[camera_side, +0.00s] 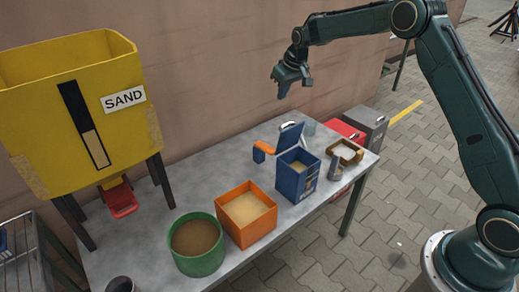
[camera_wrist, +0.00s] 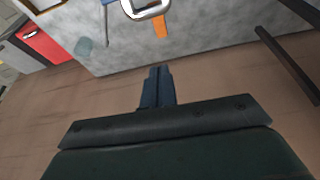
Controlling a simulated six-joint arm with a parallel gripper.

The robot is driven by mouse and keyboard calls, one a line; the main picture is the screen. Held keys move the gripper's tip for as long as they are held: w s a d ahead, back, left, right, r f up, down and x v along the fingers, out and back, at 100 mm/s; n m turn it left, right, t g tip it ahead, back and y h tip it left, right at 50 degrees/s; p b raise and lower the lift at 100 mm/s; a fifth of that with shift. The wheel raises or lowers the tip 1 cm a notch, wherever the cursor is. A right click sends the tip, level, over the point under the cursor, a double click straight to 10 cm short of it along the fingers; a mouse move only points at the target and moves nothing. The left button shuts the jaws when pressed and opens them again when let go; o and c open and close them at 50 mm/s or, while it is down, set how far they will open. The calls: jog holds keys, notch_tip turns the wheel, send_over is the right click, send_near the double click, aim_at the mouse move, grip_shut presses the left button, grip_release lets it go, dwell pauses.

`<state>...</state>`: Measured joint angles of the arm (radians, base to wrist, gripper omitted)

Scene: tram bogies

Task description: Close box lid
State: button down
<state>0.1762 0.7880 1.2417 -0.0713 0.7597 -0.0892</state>
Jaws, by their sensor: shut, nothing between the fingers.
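A blue box (camera_side: 295,183) with sand-coloured contents stands on the grey table toward its right end. Its blue lid (camera_side: 291,136) stands raised and open at the box's back edge, with a pale metal handle on top. A pale handle, apparently the lid's, shows at the top edge of the wrist view (camera_wrist: 147,12). My gripper (camera_side: 283,91) hangs in the air above and behind the lid, apart from it. Its dark blue fingers, also in the wrist view (camera_wrist: 157,85), are together and empty.
An orange box (camera_side: 232,228) and a green tub (camera_side: 197,262) stand left of the blue box. A yellow sand hopper (camera_side: 50,110) rises at the left. An orange-and-blue item (camera_side: 264,149) lies behind the box. A brown tray (camera_side: 358,158) sits at right. The wall is behind.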

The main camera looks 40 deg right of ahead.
aim_at(286, 135)
jog(key=x, duration=1)
jog(key=shift+s+a, duration=0.1)
jog(key=shift+s, duration=1.9)
